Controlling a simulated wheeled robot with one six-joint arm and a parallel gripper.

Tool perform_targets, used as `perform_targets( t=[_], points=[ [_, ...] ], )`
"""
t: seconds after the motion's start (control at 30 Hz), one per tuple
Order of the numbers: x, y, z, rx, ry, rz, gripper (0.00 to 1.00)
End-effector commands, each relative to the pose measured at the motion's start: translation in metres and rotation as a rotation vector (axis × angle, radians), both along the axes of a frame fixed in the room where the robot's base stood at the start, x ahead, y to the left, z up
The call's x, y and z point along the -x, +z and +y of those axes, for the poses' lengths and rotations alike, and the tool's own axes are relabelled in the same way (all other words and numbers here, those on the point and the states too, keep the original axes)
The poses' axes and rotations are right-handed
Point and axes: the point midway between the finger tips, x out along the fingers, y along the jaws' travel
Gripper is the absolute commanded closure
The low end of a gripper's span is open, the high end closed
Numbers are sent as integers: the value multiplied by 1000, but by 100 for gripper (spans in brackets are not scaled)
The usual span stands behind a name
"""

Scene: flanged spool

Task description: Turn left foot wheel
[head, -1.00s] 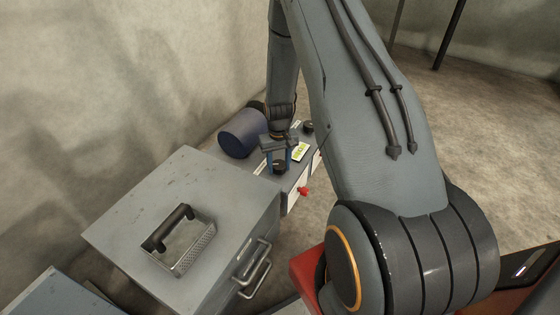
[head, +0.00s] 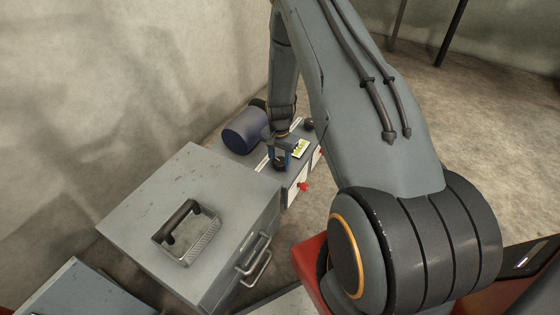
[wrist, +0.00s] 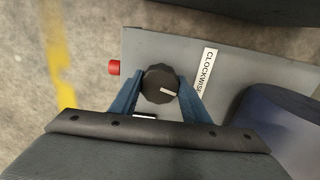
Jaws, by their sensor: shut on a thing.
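The foot wheel is a black, ridged round knob (wrist: 158,84) with a pale pointer mark, on the grey top of a low unit (wrist: 143,42). My gripper (wrist: 160,80) is shut on this wheel from above, one blue finger on each side. In the wrist view the pale mark points to the right. In the head view my gripper (head: 282,155) is down at the near end of the unit and partly covers the wheel. A second dark knob (head: 308,125) stands at the unit's far end, clear of my gripper.
A white CLOCKWISE label (wrist: 207,70) lies beside the wheel. A dark blue cylinder (head: 245,131) is left of the unit. Red knobs (head: 304,187) stick out of its front. A grey cabinet (head: 150,190) with a metal-handled item (head: 186,232) stands nearer.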

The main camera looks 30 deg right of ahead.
Motion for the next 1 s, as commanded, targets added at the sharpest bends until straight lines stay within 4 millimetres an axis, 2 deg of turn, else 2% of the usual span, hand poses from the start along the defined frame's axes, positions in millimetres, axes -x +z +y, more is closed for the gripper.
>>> perform_targets(
  t=[0.67,0.7,0.8,1.0],
  points=[
    [1,0,2,-1,-68,3,80],
    [1,0,2,-1,-68,3,56],
    [1,0,1,-1,-68,3,39],
    [1,0,-1,0,-70,1,39]
  ],
)
